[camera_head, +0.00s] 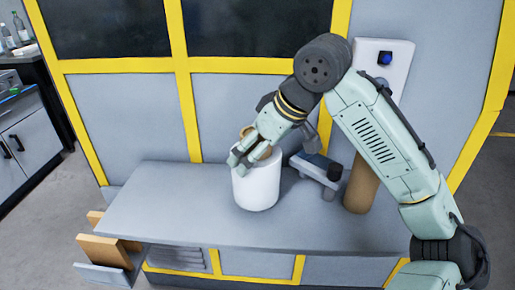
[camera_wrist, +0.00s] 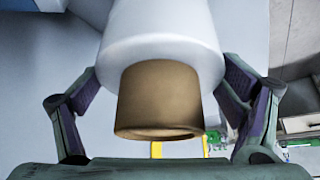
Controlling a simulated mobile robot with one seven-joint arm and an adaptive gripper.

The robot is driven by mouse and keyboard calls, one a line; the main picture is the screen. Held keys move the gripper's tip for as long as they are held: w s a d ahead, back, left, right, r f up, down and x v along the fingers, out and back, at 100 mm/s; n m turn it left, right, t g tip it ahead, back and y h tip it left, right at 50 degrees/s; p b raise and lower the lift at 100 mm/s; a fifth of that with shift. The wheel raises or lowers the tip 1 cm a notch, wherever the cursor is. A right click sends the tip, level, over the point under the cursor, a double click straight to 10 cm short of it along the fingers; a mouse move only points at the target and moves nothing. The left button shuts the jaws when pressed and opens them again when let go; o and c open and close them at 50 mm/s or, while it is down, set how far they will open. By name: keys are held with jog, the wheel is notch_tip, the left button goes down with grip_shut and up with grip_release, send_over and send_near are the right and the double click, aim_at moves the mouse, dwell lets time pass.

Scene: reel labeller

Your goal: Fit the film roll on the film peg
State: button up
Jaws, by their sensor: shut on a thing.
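The film roll (camera_head: 257,190) is a white cylinder with a brown core, upright at the grey shelf in the head view. I cannot tell whether its base touches the shelf. My gripper (camera_head: 243,160) is shut on the film roll from above. In the wrist view the white roll (camera_wrist: 160,40) is between my gripper's fingers (camera_wrist: 162,78), one on each side. Its brown core (camera_wrist: 160,98) sticks out towards the wrist camera. I cannot make out the film peg for certain; my arm and the roll cover part of the shelf.
A grey and dark device (camera_head: 318,168) stands just right of the roll. A brown cylinder (camera_head: 361,192) stands behind my arm, below a white panel (camera_head: 385,62) with a blue button. The left of the shelf (camera_head: 165,205) is clear. Brown-fronted bins (camera_head: 105,250) are at lower left.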

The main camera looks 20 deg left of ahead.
jog(key=shift+f, duration=0.5)
jog(key=o, duration=1.6)
jog(key=shift+o, duration=0.6)
jog(key=shift+f, duration=0.1)
jog(key=v, duration=1.2)
